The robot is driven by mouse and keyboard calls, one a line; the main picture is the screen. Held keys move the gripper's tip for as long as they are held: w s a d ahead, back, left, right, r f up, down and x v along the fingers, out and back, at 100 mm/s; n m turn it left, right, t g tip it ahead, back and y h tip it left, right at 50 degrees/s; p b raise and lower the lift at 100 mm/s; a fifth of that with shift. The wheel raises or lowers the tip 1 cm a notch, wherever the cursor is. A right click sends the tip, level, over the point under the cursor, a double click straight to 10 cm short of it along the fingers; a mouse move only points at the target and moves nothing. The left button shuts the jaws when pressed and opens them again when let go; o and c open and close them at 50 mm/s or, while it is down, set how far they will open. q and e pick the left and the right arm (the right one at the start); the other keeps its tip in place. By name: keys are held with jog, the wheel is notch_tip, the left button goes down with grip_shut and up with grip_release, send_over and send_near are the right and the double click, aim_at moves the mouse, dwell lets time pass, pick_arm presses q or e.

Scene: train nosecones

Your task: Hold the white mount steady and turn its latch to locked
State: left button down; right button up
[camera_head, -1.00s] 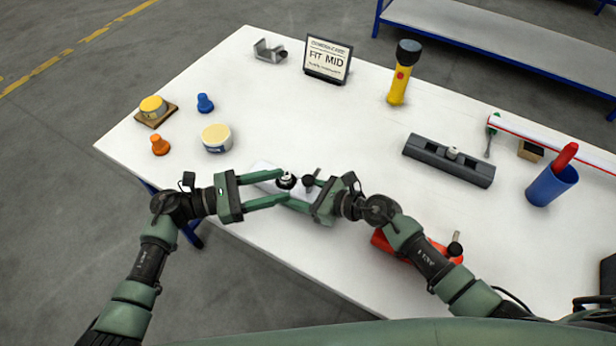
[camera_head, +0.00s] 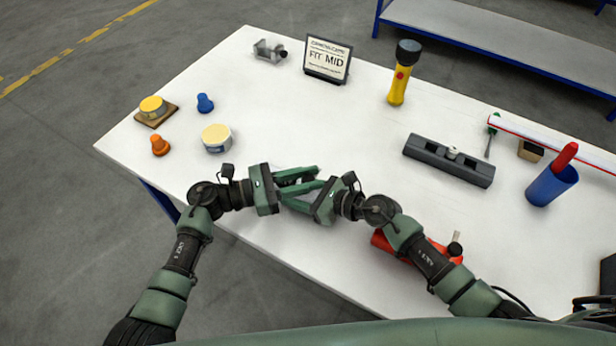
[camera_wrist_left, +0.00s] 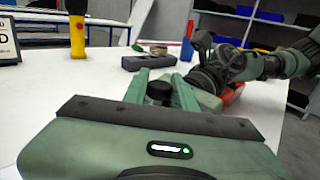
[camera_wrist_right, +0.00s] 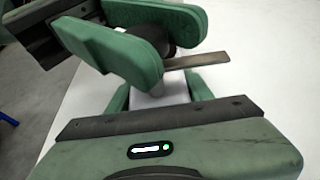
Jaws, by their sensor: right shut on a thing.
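My left gripper (camera_head: 316,177) reaches in from the left above my right gripper (camera_head: 296,193), and the two overlap in the head view. The white mount (camera_wrist_right: 158,98) shows as a pale block between the right fingers in the right wrist view, and the right gripper is shut on it. The mount is hidden by the grippers in the head view. A dark round knob (camera_wrist_left: 158,92) stands between the left fingers, very close to them; I cannot tell whether they press on it. A flat grey-brown lever (camera_wrist_right: 198,61) sticks out sideways below the knob; its locked mark is not visible.
A red piece with a dark knob (camera_head: 455,248) lies under my right forearm. A yellow-lidded tin (camera_head: 217,139), an orange peg (camera_head: 160,145) and a blue peg (camera_head: 205,103) stand left. A dark grey block (camera_head: 448,160) lies right. The table middle (camera_head: 330,125) is clear.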

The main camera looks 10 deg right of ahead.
pick_arm(q)
jog(key=shift+n+t, duration=0.4)
jog(key=shift+t, duration=0.2)
jog(key=n+t+y, duration=0.1)
jog(key=n+t, duration=0.1)
jog(key=t, duration=0.1)
jog(key=n+t+y, duration=0.2)
jog(key=t, duration=0.1)
jog(key=shift+s, duration=0.1)
jog(key=shift+n+t+y, duration=2)
jog(key=shift+t, duration=0.2)
jog(key=c, duration=1.1)
grip_release()
jog(key=v, duration=1.2)
jog(key=shift+d, duration=0.1)
